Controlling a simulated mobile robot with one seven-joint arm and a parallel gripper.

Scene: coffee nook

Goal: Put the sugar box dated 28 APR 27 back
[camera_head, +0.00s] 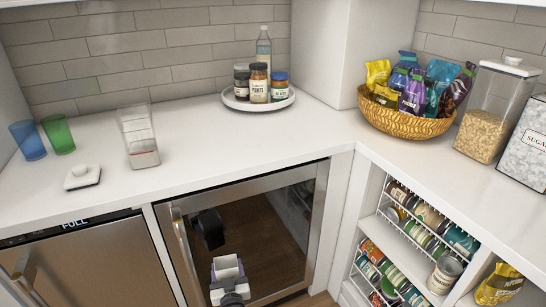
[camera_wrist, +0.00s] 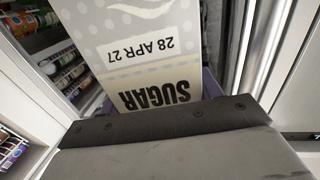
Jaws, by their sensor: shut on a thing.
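My gripper (camera_head: 228,272) is low in front of the glass-fronted appliance in the head view, below the counter. In the wrist view, my gripper (camera_wrist: 160,96) is shut on a pale sugar box (camera_wrist: 140,50). The box's label reads SUGAR and 28 APR 27, upside down in that view. Purple finger edges show at both sides of the box. Its far end runs out of the picture. In the head view the held box is too small to read. Another box marked SUGA (camera_head: 524,150), cut off by the right edge, stands on the right counter; no date is readable.
On the right counter are a clear canister (camera_head: 490,125) and a wicker basket (camera_head: 400,123) of snack bags. Below are shelves of cans (camera_head: 430,215). A round tray (camera_head: 236,103) holds jars.

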